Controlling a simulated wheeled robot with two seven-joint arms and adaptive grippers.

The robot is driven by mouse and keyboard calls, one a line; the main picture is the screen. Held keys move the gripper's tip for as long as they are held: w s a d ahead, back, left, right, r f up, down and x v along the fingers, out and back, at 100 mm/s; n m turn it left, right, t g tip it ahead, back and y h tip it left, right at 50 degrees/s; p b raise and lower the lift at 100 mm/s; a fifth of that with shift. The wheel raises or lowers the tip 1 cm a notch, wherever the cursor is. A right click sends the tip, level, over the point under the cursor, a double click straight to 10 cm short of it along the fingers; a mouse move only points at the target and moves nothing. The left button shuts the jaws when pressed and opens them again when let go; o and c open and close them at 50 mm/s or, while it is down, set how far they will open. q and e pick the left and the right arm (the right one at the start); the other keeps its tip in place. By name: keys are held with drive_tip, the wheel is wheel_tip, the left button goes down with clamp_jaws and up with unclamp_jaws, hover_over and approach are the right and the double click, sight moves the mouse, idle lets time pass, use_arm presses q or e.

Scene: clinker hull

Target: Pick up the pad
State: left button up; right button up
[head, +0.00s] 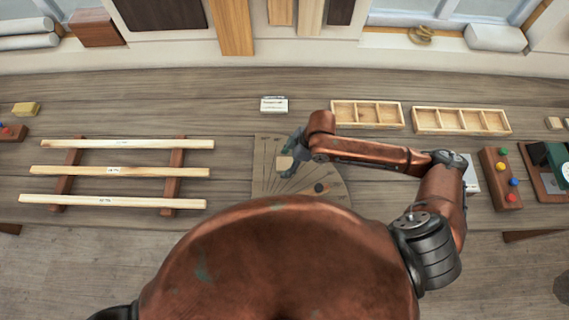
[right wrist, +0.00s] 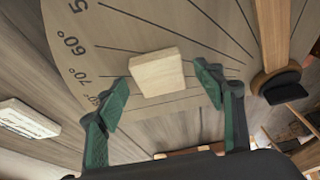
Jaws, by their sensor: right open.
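A small pale square block (head: 284,163), which looks like the pad, lies on a fan-shaped board (head: 265,183) marked with angle lines. In the right wrist view the block (right wrist: 157,73) lies flat on the board (right wrist: 75,25), near the 60° and 70° marks. My right gripper (head: 293,156) is over the board at the block. In the right wrist view its green fingers (right wrist: 163,85) are spread on either side of the block, with visible gaps and no grip on it. My left gripper is not in view.
A wooden-handled tool with a black end (right wrist: 276,75) rests on the board to the right. A white labelled box (head: 274,104) stands behind the board. Two divided trays (head: 367,101) are at the back right. Pale strips (head: 120,172) lie on brown supports at the left.

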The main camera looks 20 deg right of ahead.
drive_tip(key=c, duration=1.1)
drive_tip(key=shift+c, duration=0.2)
drive_tip(key=shift+r, duration=0.1)
